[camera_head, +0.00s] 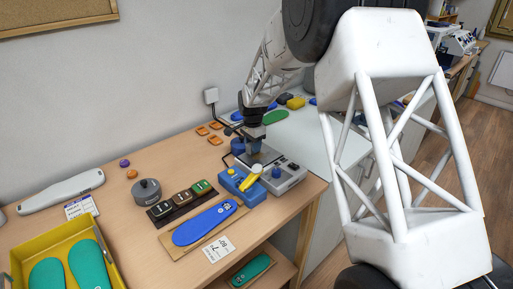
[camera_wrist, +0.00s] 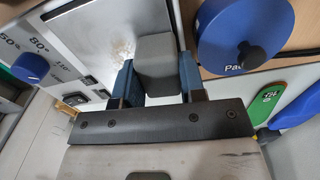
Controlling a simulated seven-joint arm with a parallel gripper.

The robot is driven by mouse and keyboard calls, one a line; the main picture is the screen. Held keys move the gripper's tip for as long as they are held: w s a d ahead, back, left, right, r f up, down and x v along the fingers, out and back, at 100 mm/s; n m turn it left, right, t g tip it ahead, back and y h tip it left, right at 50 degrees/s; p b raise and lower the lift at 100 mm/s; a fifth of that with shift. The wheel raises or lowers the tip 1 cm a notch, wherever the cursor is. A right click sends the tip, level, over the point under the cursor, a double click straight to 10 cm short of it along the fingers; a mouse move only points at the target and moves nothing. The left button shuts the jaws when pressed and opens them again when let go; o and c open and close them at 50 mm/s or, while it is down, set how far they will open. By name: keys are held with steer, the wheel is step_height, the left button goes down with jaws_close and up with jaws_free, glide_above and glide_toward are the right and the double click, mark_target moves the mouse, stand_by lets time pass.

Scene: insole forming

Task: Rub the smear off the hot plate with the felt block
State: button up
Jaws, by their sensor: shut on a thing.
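My gripper (camera_head: 254,147) is low over the hot plate (camera_head: 267,155). In the wrist view its blue fingers (camera_wrist: 157,82) are shut on the grey felt block (camera_wrist: 156,62), one on each side. The hot plate also shows in the wrist view as a grey metal face (camera_wrist: 92,18). A pale brown, patchy smear (camera_wrist: 122,49) lies on it, just left of the felt block. Part of the smear may be hidden by the block. I cannot tell whether the block touches the plate.
A blue box with a yellow handle (camera_head: 250,177) stands in front of the hot plate. A blue insole (camera_head: 205,223), a dark rack of small blocks (camera_head: 181,199) and a grey round pot (camera_head: 147,191) lie left. A blue disc (camera_wrist: 235,30) is near the gripper.

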mark_target(268, 159)
steer(key=shift+w+d, duration=0.3)
steer(key=shift+d, duration=0.1)
steer(key=shift+s+d, duration=2.5)
steer(key=shift+w+a, duration=2.35)
steer(key=shift+w+a+r, duration=0.1)
steer(key=shift+w+a, duration=0.05)
steer(key=shift+w, duration=0.05)
steer(key=shift+r, duration=3.95)
steer(key=shift+a, duration=0.1)
